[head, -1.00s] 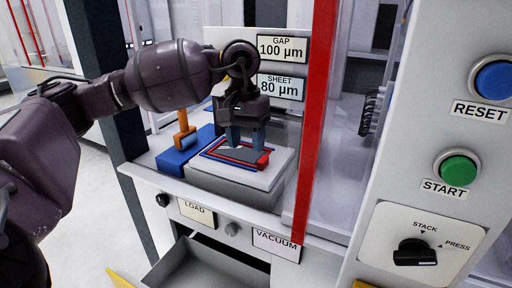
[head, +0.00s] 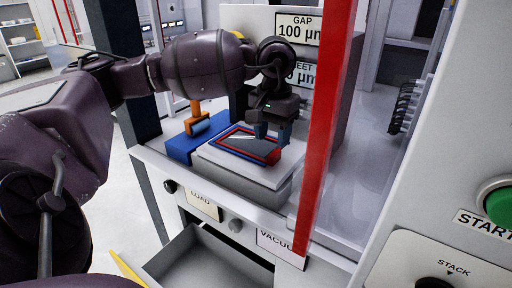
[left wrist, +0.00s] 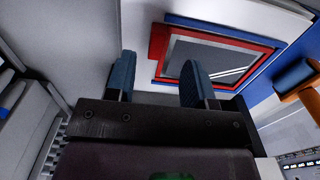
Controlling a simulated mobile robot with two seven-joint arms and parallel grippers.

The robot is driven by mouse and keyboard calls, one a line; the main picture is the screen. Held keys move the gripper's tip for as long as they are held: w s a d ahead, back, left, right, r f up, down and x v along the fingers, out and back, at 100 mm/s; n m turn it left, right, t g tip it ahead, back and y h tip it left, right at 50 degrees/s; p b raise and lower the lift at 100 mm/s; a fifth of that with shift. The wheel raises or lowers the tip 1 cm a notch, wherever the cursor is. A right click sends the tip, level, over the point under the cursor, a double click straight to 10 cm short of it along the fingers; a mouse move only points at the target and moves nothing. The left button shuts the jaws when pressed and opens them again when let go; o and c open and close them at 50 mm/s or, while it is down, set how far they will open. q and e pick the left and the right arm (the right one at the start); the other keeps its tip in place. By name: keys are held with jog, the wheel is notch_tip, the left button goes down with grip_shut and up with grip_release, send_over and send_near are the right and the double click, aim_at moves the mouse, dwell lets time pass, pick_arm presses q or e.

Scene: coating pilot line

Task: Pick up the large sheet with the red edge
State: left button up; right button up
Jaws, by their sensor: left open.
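The sheet with the red edge (head: 270,155) lies flat on the pale raised block, with a grey middle and a blue border showing around and beneath the red one. In the left wrist view the red edge (left wrist: 157,45) shows beyond my fingertips, with the blue border outside it. My left gripper (head: 271,134) is open, pointing down over the right part of the sheet. In the left wrist view its two blue fingers (left wrist: 155,80) are apart with nothing between them. I cannot tell whether the fingertips touch anything. My right gripper is not in view.
The pale block (head: 248,174) stands behind the front ledge. A blue block (head: 183,148) with an orange-handled tool (head: 196,118) is to its left. A red post (head: 325,125) rises close on the right. An open drawer (head: 205,265) is below.

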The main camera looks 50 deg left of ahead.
aim_at(272, 156)
pick_arm(q)
jog(key=f, duration=0.5)
jog(key=shift+s+d+b, duration=0.2)
jog(key=shift+s+b, duration=0.05)
jog(key=shift+b, duration=0.15)
jog(key=shift+r, duration=0.1)
grip_shut()
